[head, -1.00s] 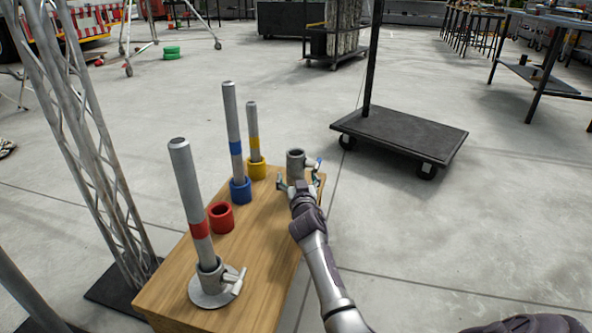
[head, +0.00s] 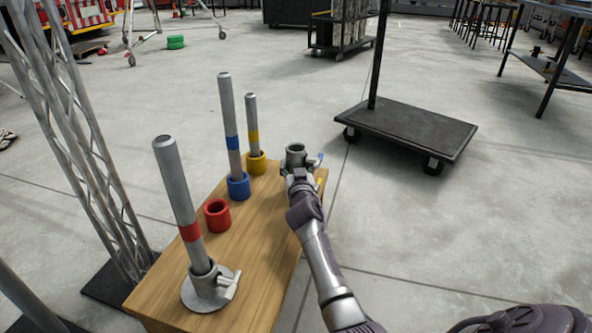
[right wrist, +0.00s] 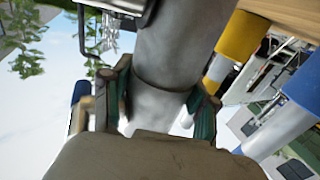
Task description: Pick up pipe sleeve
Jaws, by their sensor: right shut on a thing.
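The pipe sleeve (head: 295,151) is a short grey metal tube with an open top, upright at the far right end of the wooden table. Small blue and yellow parts show at its right side. My right gripper (head: 298,172) is shut on it from the near side. In the right wrist view the grey sleeve (right wrist: 165,90) fills the space between the two green-padded fingers (right wrist: 163,112). The sleeve's lower end is hidden behind my gripper, so I cannot tell if it touches the table. My left gripper is not in view.
On the wooden table (head: 255,250) stand pipes with red (head: 180,195), blue (head: 231,130) and yellow (head: 253,130) bands. A loose red ring (head: 217,214) lies between them. A lattice truss (head: 75,150) stands left. A black cart (head: 410,130) stands beyond, right, with free floor around.

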